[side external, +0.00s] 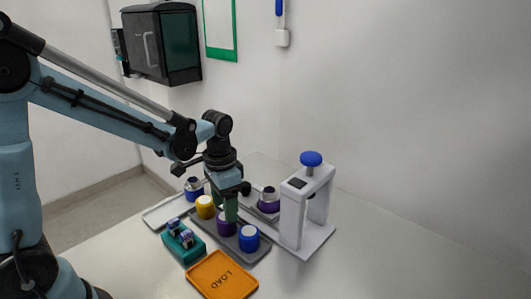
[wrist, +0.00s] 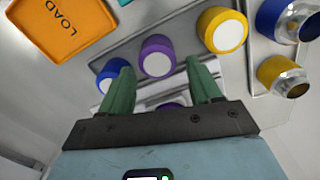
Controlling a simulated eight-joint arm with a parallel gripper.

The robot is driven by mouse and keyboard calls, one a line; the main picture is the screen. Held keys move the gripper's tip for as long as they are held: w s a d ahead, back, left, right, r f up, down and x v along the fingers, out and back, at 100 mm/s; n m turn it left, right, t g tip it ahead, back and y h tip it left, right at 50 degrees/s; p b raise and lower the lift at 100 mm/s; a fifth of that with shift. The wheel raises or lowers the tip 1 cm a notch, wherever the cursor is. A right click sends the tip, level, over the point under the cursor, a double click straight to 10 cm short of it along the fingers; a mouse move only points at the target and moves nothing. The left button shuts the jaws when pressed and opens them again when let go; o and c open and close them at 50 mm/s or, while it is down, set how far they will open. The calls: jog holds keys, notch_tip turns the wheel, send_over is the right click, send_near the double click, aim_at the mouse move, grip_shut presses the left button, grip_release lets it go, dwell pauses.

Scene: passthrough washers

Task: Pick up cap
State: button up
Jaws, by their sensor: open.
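Three caps with white tops stand in a row on a grey tray (side external: 262,252): a yellow cap (side external: 205,207), a purple cap (side external: 226,226) and a blue cap (side external: 249,239). My gripper (side external: 231,210) points down over the row at the purple cap, partly hiding it. In the wrist view, the green fingers of my gripper (wrist: 160,68) are apart with nothing held between them. The purple cap (wrist: 157,56) shows just beyond the gap, the blue cap (wrist: 112,72) to its left and the yellow cap (wrist: 222,30) to its right. Contact with the purple cap cannot be told.
An orange LOAD tray (side external: 222,276) lies in front, with a teal holder (side external: 188,253) beside it. A white press with a blue knob (side external: 311,159) stands right. Metal-and-purple (side external: 269,202) and metal-and-blue (side external: 194,190) pieces stand behind. The right tabletop is clear.

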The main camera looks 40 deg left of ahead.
jog(key=shift+d+f, duration=0.15)
jog(key=shift+f, duration=2.4)
jog(key=c, duration=0.8)
jog(key=shift+o, duration=0.2)
jog(key=shift+r, duration=0.1)
